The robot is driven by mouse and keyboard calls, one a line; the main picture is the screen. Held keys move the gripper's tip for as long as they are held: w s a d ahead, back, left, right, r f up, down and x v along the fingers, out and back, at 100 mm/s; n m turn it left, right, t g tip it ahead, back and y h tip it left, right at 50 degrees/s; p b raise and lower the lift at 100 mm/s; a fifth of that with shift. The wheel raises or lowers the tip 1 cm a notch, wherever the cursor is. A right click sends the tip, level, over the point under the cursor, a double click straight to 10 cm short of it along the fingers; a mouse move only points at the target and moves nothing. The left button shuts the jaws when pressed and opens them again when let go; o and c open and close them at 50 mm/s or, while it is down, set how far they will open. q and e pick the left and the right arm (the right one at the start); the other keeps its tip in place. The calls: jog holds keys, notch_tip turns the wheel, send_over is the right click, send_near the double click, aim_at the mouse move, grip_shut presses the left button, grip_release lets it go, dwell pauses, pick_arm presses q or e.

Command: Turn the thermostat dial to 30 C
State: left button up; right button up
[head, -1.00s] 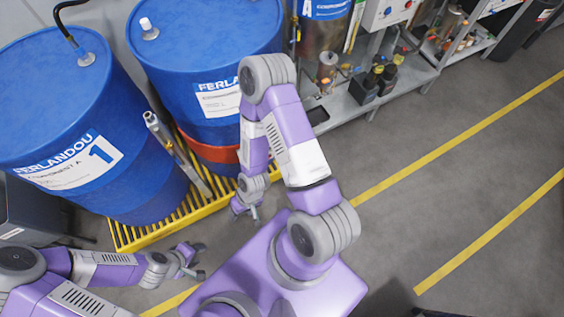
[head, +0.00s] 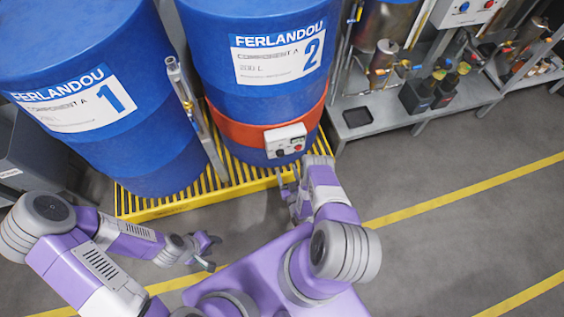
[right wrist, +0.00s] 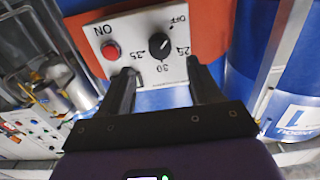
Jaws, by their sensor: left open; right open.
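The thermostat is a white box (head: 285,140) on the orange band of drum 2. In the right wrist view its face (right wrist: 125,28) shows a black dial (right wrist: 159,46) and a red button (right wrist: 111,50). The labels OFF, 25, 30 and 35 ring the dial, and its pale mark seems to point toward OFF. My right gripper (head: 287,187) is open and empty just in front of the box; in its wrist view the fingers (right wrist: 160,74) point at the face, the dial beyond and between them, apparently untouched. My left gripper (head: 213,251) is open and empty, low at left.
Blue drum 1 (head: 150,150) and blue drum 2 (head: 215,50) stand on a yellow grated pallet (head: 165,205). A metal pipe (head: 195,115) rises between them. A grey bench (head: 375,122) with containers is at the right. The floor (head: 450,190) there is clear.

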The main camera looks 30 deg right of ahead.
aim_at(281, 156)
jog(key=b+x, duration=0.2)
jog(key=x, duration=0.5)
jog(key=shift+w, duration=0.1)
jog(key=c, duration=1)
jog(key=shift+c, duration=0.2)
jog(key=shift+d+m, duration=0.1)
jog(key=shift+m, duration=0.2)
